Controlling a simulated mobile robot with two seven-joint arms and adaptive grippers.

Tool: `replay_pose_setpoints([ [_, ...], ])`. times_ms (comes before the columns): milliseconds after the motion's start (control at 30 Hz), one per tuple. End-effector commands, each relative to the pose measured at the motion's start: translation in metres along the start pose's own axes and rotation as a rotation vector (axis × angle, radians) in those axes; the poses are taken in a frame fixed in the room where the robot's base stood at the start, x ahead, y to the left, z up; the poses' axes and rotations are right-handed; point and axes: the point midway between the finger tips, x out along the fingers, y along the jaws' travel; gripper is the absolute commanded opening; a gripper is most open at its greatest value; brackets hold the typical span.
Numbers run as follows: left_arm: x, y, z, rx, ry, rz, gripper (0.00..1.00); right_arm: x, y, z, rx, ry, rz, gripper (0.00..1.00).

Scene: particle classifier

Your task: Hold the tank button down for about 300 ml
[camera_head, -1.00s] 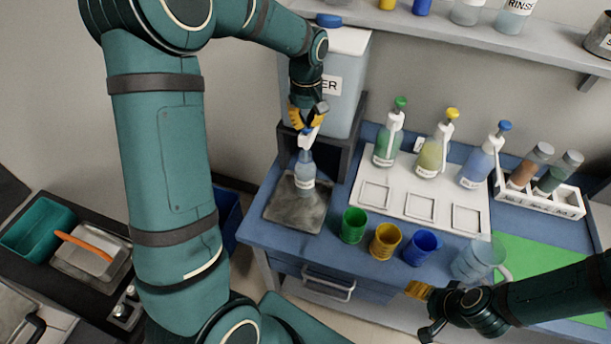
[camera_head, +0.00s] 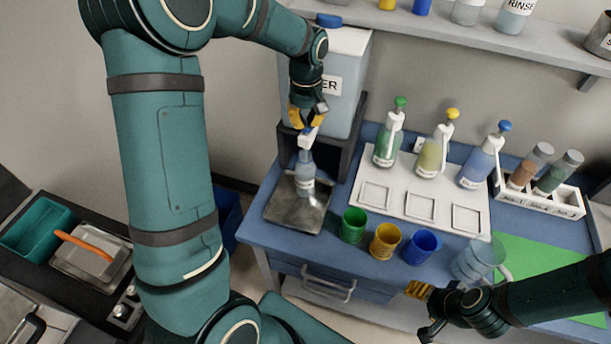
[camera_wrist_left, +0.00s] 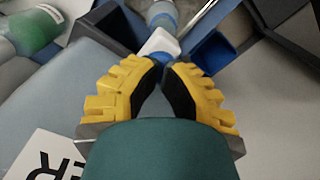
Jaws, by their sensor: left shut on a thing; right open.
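The tank (camera_head: 347,82) is a pale blue-grey box with a partly hidden label, on a dark stand at the back left of the bench. Its white spout (camera_head: 306,139) sticks out at the front and also shows in the left wrist view (camera_wrist_left: 161,43). My left gripper (camera_head: 305,122) is shut at the spout from above. In the left wrist view, blue shows by its yellow fingertips (camera_wrist_left: 164,64), which mostly hide the tank button. A clear bottle (camera_head: 305,178) stands upright below the spout; its liquid level is unclear. My right gripper (camera_head: 418,291) is open and empty by the bench's front edge.
The bottle stands on a grey plate (camera_head: 283,214). Green (camera_head: 353,227), yellow (camera_head: 385,241) and blue (camera_head: 420,247) cups and a clear jug (camera_head: 473,262) line the front. Three pump bottles stand on a white tray (camera_head: 401,205). A vial rack (camera_head: 541,200) is at right.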

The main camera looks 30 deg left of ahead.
Motion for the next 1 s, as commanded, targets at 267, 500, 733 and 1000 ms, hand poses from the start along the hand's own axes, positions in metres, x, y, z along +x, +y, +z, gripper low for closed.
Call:
replay_pose_setpoints([
  [267,0.000,0.000,0.000,0.000,-0.001,-0.001,0.00,0.000,0.000,0.000,0.000,0.000,0.000,0.63],
  [500,-0.019,0.000,0.000,-0.001,0.000,0.000,0.00,-0.014,-0.005,-0.002,0.000,0.000,0.000,0.63],
  [733,-0.045,0.000,0.000,-0.001,0.000,0.000,0.00,-0.032,-0.012,-0.004,0.000,0.000,0.000,0.63],
  [1000,-0.071,0.000,0.000,0.001,0.001,0.000,0.00,-0.050,-0.019,-0.007,0.000,0.000,0.000,0.63],
])
